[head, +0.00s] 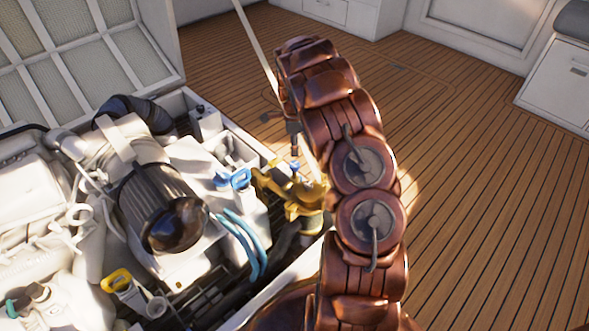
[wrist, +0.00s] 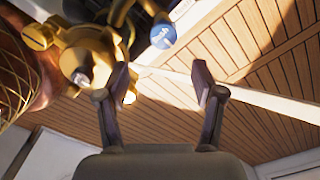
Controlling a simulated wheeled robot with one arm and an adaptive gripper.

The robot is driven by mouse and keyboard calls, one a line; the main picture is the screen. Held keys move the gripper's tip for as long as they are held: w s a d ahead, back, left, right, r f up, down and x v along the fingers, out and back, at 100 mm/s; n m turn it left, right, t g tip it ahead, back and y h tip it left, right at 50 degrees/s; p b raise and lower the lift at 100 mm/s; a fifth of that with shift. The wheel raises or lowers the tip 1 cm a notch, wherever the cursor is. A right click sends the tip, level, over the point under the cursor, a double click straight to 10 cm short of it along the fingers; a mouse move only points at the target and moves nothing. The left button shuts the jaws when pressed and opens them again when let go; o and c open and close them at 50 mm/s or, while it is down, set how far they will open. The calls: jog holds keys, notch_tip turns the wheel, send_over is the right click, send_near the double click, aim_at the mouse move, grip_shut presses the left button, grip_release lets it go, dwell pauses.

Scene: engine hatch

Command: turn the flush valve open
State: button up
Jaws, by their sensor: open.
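The brass valve assembly (head: 302,197) stands at the right edge of the engine bay in the head view, with a small blue-capped part (head: 294,165) on top. I take it to be the flush valve. In the wrist view its brass body (wrist: 88,58) is at upper left, and a round blue cap with a white mark (wrist: 162,36) is at top centre. My gripper (wrist: 163,82) is open and empty, its left fingertip close to the brass body in the picture. Contact cannot be told. In the head view my arm partly covers the gripper and the valve's right side.
A white prop rod (head: 256,45) rises behind my arm. The engine with a black cylinder (head: 160,205), blue hoses (head: 243,243) and a yellow handle (head: 117,280) fills the bay at left. The open hatch lid (head: 75,60) stands behind. Wooden floor (head: 470,190) at right is clear.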

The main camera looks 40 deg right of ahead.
aim_at(294, 164)
jog(key=shift+w+d+f, duration=0.1)
jog(key=shift+f, duration=0.5)
jog(key=shift+w+d+f, duration=0.1)
jog(key=shift+f, duration=0.45)
notch_tip(294, 164, down, 7)
jog(key=shift+f+b, duration=0.15)
jog(key=shift+b, duration=1.05)
jog(key=c, duration=1.2)
jog(key=shift+o, duration=0.2)
